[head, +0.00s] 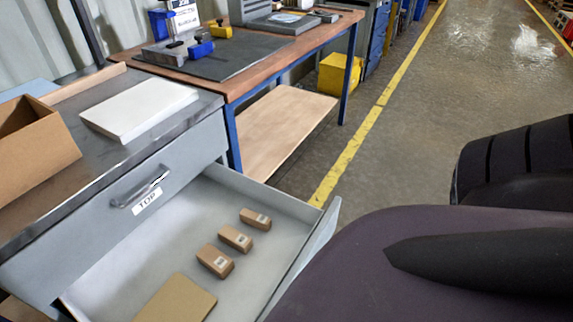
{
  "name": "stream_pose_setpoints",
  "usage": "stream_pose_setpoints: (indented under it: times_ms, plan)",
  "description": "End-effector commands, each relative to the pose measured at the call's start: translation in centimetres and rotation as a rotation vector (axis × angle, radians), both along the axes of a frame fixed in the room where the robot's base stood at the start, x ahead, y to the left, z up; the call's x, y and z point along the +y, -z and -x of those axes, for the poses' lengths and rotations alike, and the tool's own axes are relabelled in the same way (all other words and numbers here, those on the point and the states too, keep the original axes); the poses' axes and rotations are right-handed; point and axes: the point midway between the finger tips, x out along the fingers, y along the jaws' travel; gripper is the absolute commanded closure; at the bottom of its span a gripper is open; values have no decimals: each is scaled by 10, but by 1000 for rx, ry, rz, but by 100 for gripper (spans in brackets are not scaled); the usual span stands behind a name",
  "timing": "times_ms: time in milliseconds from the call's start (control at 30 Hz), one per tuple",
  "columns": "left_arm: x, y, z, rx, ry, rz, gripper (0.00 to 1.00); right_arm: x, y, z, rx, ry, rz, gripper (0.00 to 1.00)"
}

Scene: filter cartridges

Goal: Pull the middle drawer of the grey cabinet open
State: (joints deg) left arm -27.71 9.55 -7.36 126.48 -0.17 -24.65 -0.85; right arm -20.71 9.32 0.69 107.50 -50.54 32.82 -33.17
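The grey cabinet (195,145) stands at the left. Its upper drawer front, labelled TOP (147,200), is shut and has a bar handle (140,187). The drawer directly below it (160,245) is pulled well out; its front panel (318,236) stands clear of the cabinet at the right. The outer face, handle and any label of this open drawer are hidden from here. Inside it lie three small brown boxes (235,238) with white labels and a flat tan piece (180,300). Neither gripper is in view; only dark parts of my own body show at the right.
An open cardboard box (40,150) and a white slab (138,108) lie on the cabinet top. A workbench (262,62) with a dark mat and tools stands behind. A yellow floor line (350,150) runs past open floor at the right.

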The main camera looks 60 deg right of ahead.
Motion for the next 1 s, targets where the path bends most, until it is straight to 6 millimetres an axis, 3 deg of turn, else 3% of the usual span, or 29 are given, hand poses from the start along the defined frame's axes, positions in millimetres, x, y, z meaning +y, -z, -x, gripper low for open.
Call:
stream_pose_setpoints:
  times_ms: [467, 500, 633, 1000]
  plan:
    - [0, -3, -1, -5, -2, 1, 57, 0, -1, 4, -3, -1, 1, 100]
    - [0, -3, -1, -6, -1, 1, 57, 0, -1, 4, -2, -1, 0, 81]
    - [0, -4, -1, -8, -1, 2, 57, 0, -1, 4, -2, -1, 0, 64]
    - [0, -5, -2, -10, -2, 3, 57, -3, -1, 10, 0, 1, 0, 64]
